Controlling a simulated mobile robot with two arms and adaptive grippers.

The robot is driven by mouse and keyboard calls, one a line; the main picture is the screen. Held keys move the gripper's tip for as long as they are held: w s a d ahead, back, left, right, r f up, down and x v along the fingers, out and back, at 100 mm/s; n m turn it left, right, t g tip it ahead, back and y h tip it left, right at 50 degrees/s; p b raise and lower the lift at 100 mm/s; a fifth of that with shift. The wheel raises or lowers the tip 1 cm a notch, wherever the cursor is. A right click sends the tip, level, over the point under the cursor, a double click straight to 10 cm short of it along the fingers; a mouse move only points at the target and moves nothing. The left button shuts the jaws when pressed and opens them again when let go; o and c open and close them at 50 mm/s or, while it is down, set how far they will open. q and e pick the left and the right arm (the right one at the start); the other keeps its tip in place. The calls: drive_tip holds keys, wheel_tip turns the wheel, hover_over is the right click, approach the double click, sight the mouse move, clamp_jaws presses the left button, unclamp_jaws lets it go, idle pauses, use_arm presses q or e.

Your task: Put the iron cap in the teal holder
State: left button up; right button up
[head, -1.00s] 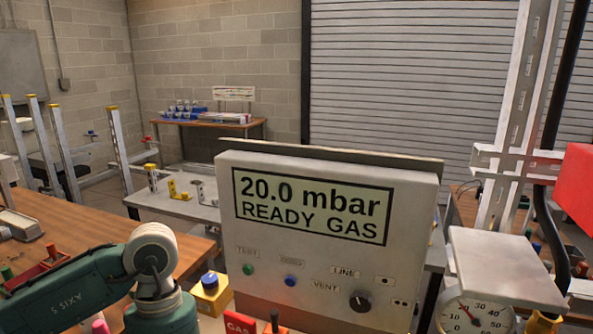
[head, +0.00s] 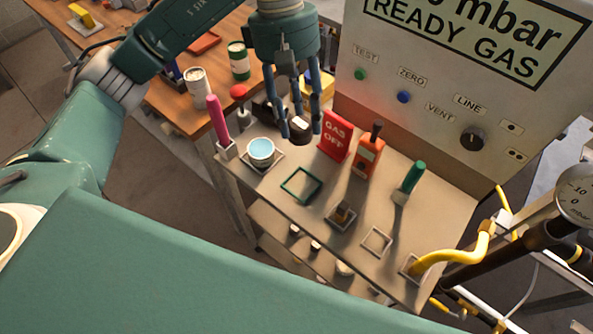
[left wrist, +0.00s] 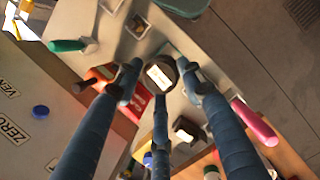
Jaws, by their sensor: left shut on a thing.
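The iron cap (head: 300,138) is a small dark round piece with a white label, and it also shows in the left wrist view (left wrist: 160,76). My left gripper (head: 299,124) points down, its three blue fingers shut around the cap, holding it above the bench. The teal holder (head: 287,190) is an empty square frame on the bench top, in front of and below the cap in the head view. Part of a teal edge shows at the top of the left wrist view. My right gripper is not in view.
The grey panel (head: 430,95) rises behind. Bare bench surrounds the teal holder.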

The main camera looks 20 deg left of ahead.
use_arm(q)
drive_tip(key=shift+w+d+r+n, duration=0.15)
drive_tip(key=shift+w+r+n, duration=0.15)
drive_tip(key=shift+n, duration=0.1)
drive_tip(key=shift+f, duration=0.2)
wheel_tip(320, 180, down, 16)
drive_tip(key=p, duration=0.3)
drive_tip(key=shift+d+r+p, duration=0.1)
drive_tip(key=shift+r+p, duration=0.15)
drive_tip(key=shift+p, duration=0.15)
wheel_tip(320, 180, down, 3)
drive_tip(key=shift+f+p, duration=0.2)
drive_tip(key=shift+p, duration=0.3)
drive_tip(key=shift+f, duration=0.15)
drive_tip(key=shift+f+b, duration=0.65)
drive_tip(key=shift+b, duration=0.3)
drive_tip(key=o, duration=1.4)
drive_tip(key=shift+r, duration=0.1)
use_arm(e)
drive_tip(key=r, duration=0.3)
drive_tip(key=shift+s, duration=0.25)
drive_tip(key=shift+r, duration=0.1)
